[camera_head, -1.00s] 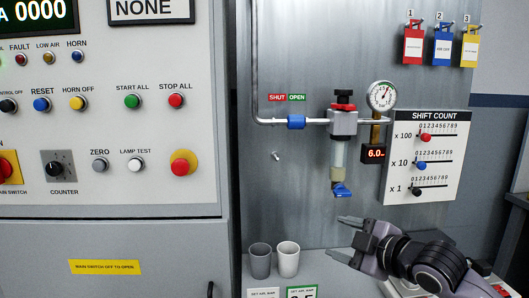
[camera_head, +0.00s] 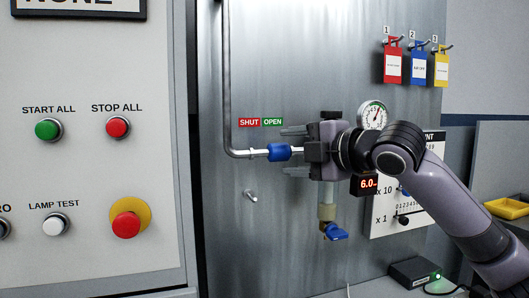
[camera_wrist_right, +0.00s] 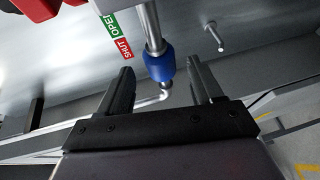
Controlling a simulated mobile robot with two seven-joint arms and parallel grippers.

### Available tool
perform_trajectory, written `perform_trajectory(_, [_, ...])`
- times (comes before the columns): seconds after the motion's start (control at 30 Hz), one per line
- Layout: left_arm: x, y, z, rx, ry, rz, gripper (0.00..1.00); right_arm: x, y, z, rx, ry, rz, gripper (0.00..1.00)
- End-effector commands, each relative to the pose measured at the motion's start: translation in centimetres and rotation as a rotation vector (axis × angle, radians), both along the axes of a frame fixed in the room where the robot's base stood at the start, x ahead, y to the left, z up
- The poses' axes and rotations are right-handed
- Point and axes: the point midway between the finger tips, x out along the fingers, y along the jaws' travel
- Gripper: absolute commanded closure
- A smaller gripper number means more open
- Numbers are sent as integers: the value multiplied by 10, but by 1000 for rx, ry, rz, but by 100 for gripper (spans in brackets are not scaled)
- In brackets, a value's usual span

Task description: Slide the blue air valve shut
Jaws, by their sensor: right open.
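The blue air valve (camera_head: 279,152) is a blue sleeve on a thin horizontal pipe, below the green OPEN label (camera_head: 273,122) and right of the red SHUT label (camera_head: 249,122). My right gripper (camera_head: 291,148) comes from the right, open, its fingers pointing left above and below the pipe. In the right wrist view the blue sleeve (camera_wrist_right: 159,66) shows between the two finger tips (camera_wrist_right: 160,72), with a gap on each side. The gripper hides the pipe's fitting behind it. My left gripper is not in view.
A peg (camera_head: 250,196) sticks out of the panel below the valve. A round gauge (camera_head: 372,116) and a red 6.0 display (camera_head: 369,184) are right of the gripper. A blue drain tap (camera_head: 336,232) hangs below. The control cabinet (camera_head: 90,180) stands at left.

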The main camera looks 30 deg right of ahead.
Motion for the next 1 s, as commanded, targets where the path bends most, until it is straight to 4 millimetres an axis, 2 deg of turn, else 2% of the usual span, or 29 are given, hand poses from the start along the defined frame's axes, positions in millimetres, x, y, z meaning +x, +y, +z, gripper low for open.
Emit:
perform_trajectory(0.2, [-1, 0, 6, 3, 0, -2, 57, 31, 7, -3, 4, 1, 3, 35])
perform_trajectory(0.4, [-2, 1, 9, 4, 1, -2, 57, 53, 10, -7, 3, 1, 2, 35])
perform_trajectory(0.77, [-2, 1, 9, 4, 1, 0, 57, 59, 11, -9, 1, 0, 2, 35])
perform_trajectory(0.83, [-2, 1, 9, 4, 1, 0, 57, 59, 11, -9, 1, 1, 2, 51])
perform_trajectory(0.93, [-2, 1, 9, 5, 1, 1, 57, 59, 10, -9, 1, 1, 2, 84])
perform_trajectory(1.0, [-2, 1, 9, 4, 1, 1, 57, 59, 11, -9, 1, 1, 2, 86])
